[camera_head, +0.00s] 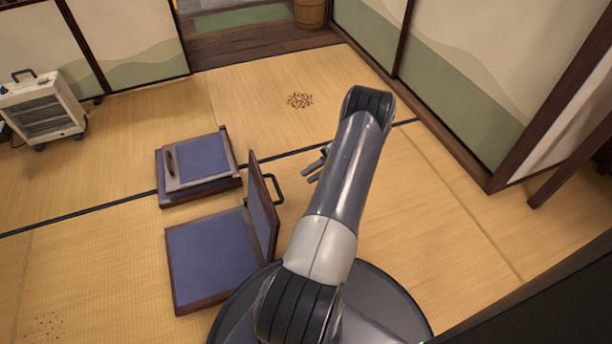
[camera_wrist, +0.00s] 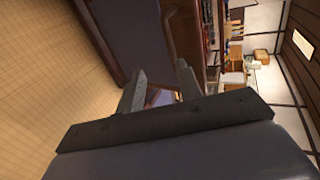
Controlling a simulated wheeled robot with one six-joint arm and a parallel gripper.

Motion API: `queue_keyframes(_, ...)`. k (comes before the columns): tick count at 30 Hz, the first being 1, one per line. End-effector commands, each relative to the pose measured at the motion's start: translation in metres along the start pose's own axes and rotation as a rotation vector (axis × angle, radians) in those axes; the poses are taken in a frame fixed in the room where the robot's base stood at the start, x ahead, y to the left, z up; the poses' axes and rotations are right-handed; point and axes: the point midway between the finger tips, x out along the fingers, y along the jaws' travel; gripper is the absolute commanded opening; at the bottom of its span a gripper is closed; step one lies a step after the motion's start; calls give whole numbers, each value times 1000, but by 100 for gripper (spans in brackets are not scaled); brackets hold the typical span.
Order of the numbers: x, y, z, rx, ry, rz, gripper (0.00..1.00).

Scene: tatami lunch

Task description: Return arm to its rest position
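My gripper (camera_head: 315,168) shows in the head view as grey fingers sticking out to the left from behind my raised arm. In the wrist view my gripper (camera_wrist: 160,85) has its two fingers spread apart, with nothing held between them. Beyond the fingers in the wrist view is a dark wooden frame with a blue-grey panel, apparently the upright back of the floor chair. In the head view this floor chair (camera_head: 212,258) stands just left of my arm. My gripper is near its backrest (camera_head: 261,205); I cannot tell the exact gap.
A second floor chair (camera_head: 199,163), folded, lies behind the first. A white heater (camera_head: 43,110) stands at the left. Brown bits (camera_head: 299,100) are scattered on the tatami (camera_head: 250,85), and dark specks (camera_head: 45,326) lie at lower left. Sliding panels (camera_head: 470,75) bound the right side.

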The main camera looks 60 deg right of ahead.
Motion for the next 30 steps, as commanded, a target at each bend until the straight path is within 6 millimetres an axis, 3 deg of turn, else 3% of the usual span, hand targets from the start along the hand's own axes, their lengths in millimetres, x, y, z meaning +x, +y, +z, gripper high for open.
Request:
queue_keyframes(11, 7, 1, 0, 0, -1, -1, 34)
queue_keyframes(24, 70, 1, -1, -1, -1, -1, 34)
queue_keyframes(30, 81, 0, -1, -1, 2, 0, 34)
